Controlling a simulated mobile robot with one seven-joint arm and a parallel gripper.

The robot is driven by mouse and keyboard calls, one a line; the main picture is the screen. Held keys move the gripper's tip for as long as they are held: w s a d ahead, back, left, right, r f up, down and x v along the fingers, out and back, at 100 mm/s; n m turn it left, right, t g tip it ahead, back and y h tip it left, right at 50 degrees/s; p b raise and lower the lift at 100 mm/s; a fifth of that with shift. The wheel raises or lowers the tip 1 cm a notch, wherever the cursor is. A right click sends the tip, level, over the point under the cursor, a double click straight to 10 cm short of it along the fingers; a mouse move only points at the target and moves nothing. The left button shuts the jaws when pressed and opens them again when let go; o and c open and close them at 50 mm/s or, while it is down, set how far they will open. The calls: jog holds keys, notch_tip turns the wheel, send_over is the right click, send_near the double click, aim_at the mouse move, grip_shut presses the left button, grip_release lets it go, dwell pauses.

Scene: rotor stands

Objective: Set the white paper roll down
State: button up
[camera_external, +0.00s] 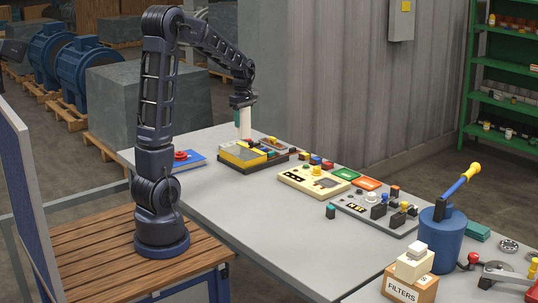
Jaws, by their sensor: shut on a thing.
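The white paper roll (245,125) is upright below my gripper (242,106) near the far end of the grey table (225,205). My gripper points down and is shut on the roll's upper part. The roll's lower end is just behind or above a yellow and black device (243,154). I cannot tell whether it touches the device or the table. The fingertips are small and hard to make out.
A blue panel with a red button (183,159) lies left of the yellow device. A cream console (314,182) and a grey switch panel (375,212) sit to the right. A blue cylinder with a lever (441,240) stands nearer. The table's left front is clear.

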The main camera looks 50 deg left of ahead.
jog(key=w+a+r+n, duration=0.1)
jog(key=w+a, duration=0.3)
jog(key=a, duration=0.5)
jog(key=w+a+r+n, duration=0.15)
jog(key=w+a, duration=0.25)
jog(key=a, duration=0.4)
jog(key=w+a+n, duration=0.2)
jog(key=w+a, duration=0.3)
jog(key=a, duration=0.4)
jog(key=s+a+f+n, duration=0.1)
jog(key=a+f, duration=0.1)
jog(key=a, duration=1.2)
jog(key=s+a+f+n, duration=0.1)
jog(key=a+n, duration=0.1)
jog(key=a, duration=1.2)
jog(key=f, duration=2)
jog(key=shift+s+a+f, duration=0.1)
jog(key=shift+a+f, duration=0.1)
jog(key=shift+a, duration=0.1)
jog(key=shift+f, duration=0.1)
jog(key=o, duration=1)
jog(key=shift+o, duration=0.2)
